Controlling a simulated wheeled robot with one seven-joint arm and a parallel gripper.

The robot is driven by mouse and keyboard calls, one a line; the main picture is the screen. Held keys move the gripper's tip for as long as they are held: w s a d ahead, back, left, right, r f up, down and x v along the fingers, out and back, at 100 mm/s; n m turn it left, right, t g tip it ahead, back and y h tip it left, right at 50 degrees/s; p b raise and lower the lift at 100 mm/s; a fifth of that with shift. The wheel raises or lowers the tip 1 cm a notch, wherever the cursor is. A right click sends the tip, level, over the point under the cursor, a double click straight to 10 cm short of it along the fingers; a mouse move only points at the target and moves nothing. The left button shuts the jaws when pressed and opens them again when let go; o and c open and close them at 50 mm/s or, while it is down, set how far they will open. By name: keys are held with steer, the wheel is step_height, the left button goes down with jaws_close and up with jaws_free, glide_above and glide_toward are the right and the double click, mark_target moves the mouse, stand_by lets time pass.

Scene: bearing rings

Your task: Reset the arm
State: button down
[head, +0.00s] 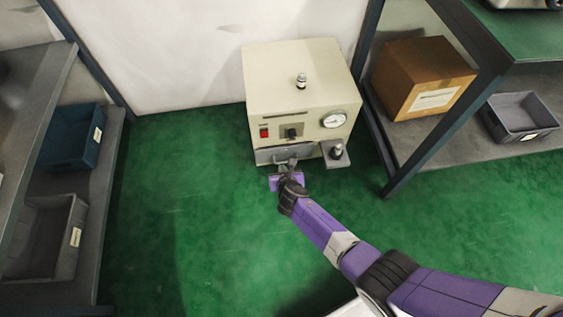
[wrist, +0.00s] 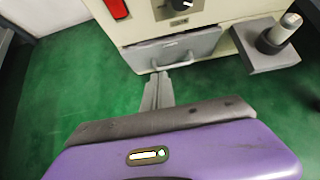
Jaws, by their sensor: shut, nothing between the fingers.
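My arm (head: 325,229) reaches from the lower right of the head view toward the front of a cream machine (head: 290,75). My gripper (head: 288,168) is in front of the machine's grey drawer or door (head: 275,156). In the wrist view the gripper fingers (wrist: 157,80) are together and empty. They point at the grey front panel (wrist: 175,50) and lie just below its handle (wrist: 172,50). I cannot tell whether the fingertips touch it. The panel looks closed.
Shelves with a blue bin (head: 72,140), a grey bin (head: 45,235) and a cardboard box (head: 420,75) flank the machine. Green floor (head: 190,210) is clear.

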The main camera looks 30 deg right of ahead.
steer(key=shift+s+a+r, duration=0.1)
steer(key=shift+s+r, duration=0.15)
